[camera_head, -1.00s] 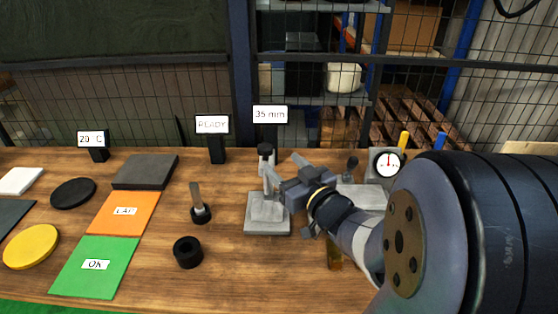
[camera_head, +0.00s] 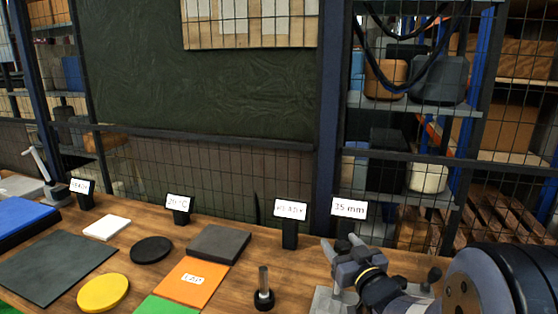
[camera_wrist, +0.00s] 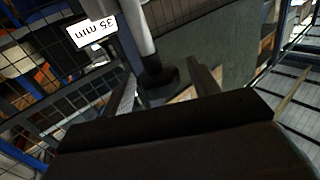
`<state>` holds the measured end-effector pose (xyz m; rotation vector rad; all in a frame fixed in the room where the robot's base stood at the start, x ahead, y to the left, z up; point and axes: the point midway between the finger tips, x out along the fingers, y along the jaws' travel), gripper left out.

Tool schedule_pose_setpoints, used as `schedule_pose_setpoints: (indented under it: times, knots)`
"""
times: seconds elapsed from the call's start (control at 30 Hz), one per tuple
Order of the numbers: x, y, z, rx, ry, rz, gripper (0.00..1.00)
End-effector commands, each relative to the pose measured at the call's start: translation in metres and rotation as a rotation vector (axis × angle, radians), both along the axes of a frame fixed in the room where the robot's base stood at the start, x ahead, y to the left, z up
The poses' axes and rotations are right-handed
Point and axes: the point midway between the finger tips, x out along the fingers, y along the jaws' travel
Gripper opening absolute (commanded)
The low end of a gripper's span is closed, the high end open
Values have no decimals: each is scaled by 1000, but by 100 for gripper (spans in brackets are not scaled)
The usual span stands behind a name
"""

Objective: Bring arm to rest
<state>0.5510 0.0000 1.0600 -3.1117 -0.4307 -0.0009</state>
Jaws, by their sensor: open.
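My gripper (camera_head: 345,252) is at the lower right of the head view, in front of the 35 mm sign (camera_head: 348,208) and above a grey stand (camera_head: 324,302), which is partly cut off. In the wrist view my gripper (camera_wrist: 165,82) has its two fingers spread apart. A pale rod (camera_wrist: 140,28) with a dark round end (camera_wrist: 158,78) shows beyond the gap between them. I see nothing clamped in the fingers. My arm hides part of the bench at the right.
On the bench are an upright pin with a black foot (camera_head: 263,285), an orange LAP mat (camera_head: 190,282), a dark grey block (camera_head: 219,244), a yellow disc (camera_head: 103,293) and a black disc (camera_head: 151,250). Mesh fencing stands behind.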

Motion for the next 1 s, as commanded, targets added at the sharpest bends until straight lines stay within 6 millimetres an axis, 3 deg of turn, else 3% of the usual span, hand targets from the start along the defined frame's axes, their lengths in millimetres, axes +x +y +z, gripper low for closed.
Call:
schedule_pose_setpoints:
  times: [0.07, 0.2, 0.4, 0.83, 1.0]
  knots:
    - [15, 5, 0, 0, 2, 3, 57]
    - [14, 4, -27, 1, 5, 0, 57]
    - [14, 4, -43, 0, 2, -1, 57]
    - [13, 4, -44, 0, 0, -1, 57]
    - [13, 4, -30, 0, -2, 0, 57]
